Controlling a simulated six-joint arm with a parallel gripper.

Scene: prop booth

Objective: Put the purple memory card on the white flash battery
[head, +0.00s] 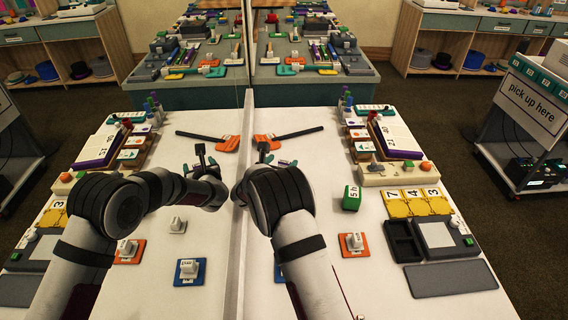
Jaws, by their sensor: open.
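A mirror-like panel (241,200) splits the white table, and its left half appears to be a reflection. My gripper (264,151) is right of the panel, over the middle of the table, small and dark. It is open, and I see nothing in it. I cannot make out the purple memory card; it may be hidden by my arm or too small to tell. I cannot identify the white flash battery for certain. One small white block stands on an orange plate (354,244) right of my arm.
Behind my gripper lies an orange tool (266,142) with a black handle. A green box (352,197) stands to the right. Farther right are yellow number cards (414,202), a black tray (402,241) and a grey device (443,236). Several props crowd the right edge.

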